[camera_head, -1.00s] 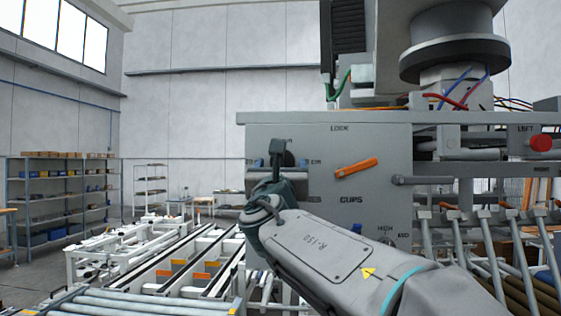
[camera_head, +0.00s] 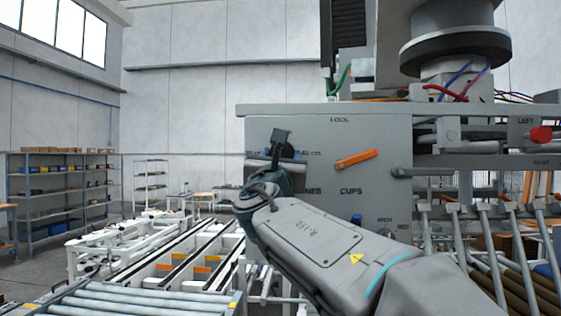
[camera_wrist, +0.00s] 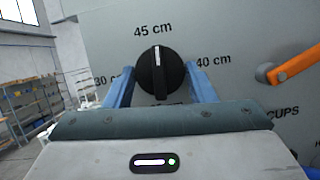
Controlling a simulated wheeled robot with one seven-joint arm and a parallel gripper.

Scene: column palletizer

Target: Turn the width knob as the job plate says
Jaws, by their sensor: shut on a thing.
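The width knob (camera_wrist: 161,73) is a round black knob with a white pointer line. In the wrist view the line points up to the 45 cm mark (camera_wrist: 153,31). The 40 cm mark (camera_wrist: 213,60) is on the right and the 30 cm mark (camera_wrist: 112,79) on the left, partly covered. The mark below the knob is mostly hidden. My gripper (camera_wrist: 162,72) is shut on the knob, one blue finger on each side. In the head view my gripper (camera_head: 281,147) is at the panel's left edge and hides the knob. I cannot make out a job plate.
The grey panel (camera_head: 385,140) carries an orange lever (camera_head: 357,160) right of the knob, above the word CUPS. A blue knob (camera_head: 357,219) is lower down. A red button (camera_head: 540,134) is at the far right. Roller conveyors (camera_head: 150,300) are at the lower left.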

